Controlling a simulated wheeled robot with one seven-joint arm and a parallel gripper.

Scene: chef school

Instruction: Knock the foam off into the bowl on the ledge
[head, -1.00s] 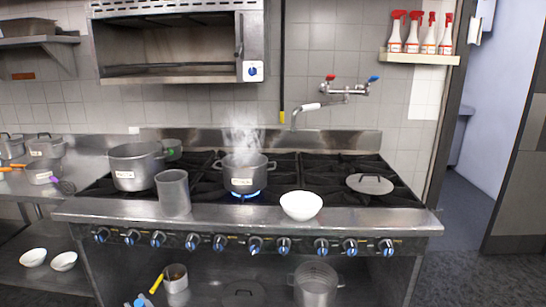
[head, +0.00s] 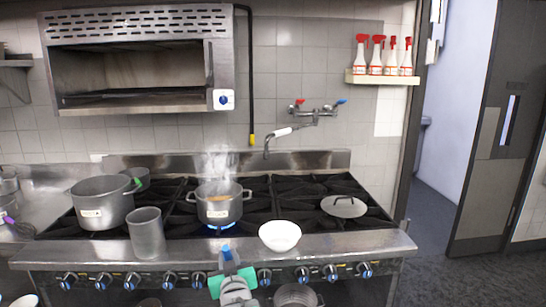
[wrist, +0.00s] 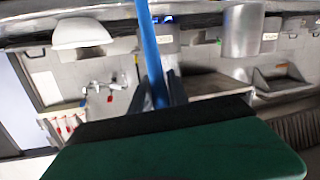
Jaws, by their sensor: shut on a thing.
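A white bowl (head: 279,236) stands upright on the steel ledge (head: 345,245) along the stove's front; it also shows in the wrist view (wrist: 84,32). My gripper (head: 228,262) is low in front of the ledge, left of the bowl, and apart from it. It is shut on a thin blue handle (wrist: 152,50), which runs up out of the wrist view. In the head view only a short blue piece (head: 226,249) shows above my gripper. The tool's far end is not clear, and I cannot make out foam on it. A steaming pot (head: 218,211) with something brownish inside sits on a lit burner.
A tall steel container (head: 147,235) stands on the ledge at left. A big pot (head: 101,204) is behind it. A lid (head: 344,206) lies on the right burners. A tap (head: 290,132) hangs over the back. The ledge right of the bowl is clear.

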